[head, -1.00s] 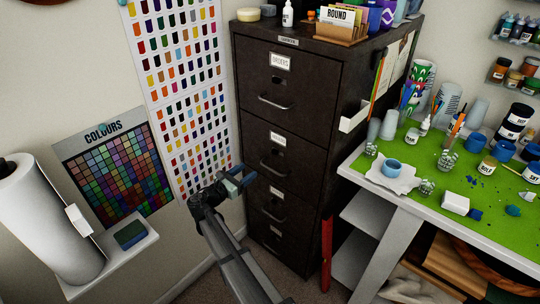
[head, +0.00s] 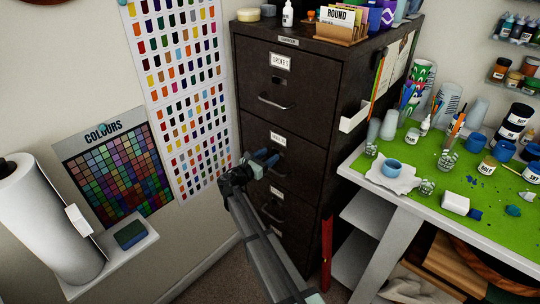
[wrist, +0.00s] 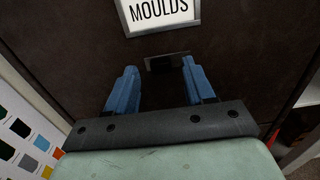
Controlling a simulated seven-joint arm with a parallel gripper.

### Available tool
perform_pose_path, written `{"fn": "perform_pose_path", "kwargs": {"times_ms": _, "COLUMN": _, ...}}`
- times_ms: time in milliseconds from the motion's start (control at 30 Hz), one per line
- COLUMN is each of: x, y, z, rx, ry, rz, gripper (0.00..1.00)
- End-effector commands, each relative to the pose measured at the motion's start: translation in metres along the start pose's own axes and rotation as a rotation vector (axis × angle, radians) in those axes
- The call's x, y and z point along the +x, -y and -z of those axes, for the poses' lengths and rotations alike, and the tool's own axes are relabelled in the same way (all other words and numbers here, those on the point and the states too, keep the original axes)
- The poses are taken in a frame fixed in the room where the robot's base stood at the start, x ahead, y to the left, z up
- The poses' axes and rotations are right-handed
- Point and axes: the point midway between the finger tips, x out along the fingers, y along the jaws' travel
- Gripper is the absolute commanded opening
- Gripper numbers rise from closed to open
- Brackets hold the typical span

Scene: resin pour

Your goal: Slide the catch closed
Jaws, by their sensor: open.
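The catch (wrist: 166,62) is a small dark piece just below the white MOULDS label (wrist: 160,12) on a dark drawer front. In the wrist view it lies between and just beyond my two blue fingertips. My gripper (wrist: 159,72) is open, with nothing between its fingers. In the head view my gripper (head: 266,158) is in front of the second drawer of the dark cabinet (head: 330,110), just below that drawer's label (head: 278,138), and hides the catch there. I cannot tell whether the fingers touch the drawer front, or how far the catch is slid.
Another catch (head: 279,80) and a bar handle (head: 276,102) are on the top drawer. A green-topped workbench (head: 470,210) with cups and jars stands at right. Colour charts (head: 185,110) hang on the left wall, above a small shelf (head: 100,265) with a paper roll (head: 45,220).

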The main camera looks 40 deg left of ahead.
Motion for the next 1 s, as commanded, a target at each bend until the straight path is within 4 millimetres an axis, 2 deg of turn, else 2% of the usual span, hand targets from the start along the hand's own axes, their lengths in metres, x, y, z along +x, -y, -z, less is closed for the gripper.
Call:
{"fn": "perform_pose_path", "kwargs": {"times_ms": 200, "x": 0.0134, "y": 0.0002, "z": -0.0001, "rx": 0.000, "ry": 0.000, "rz": 0.001, "gripper": 0.53}}
{"fn": "perform_pose_path", "kwargs": {"times_ms": 500, "x": 0.0144, "y": 0.0004, "z": -0.0001, "rx": 0.000, "ry": 0.000, "rz": 0.000, "gripper": 0.53}}
{"fn": "perform_pose_path", "kwargs": {"times_ms": 1000, "x": 0.0142, "y": 0.0005, "z": 0.0000, "rx": 0.000, "ry": 0.000, "rz": 0.001, "gripper": 0.06}}
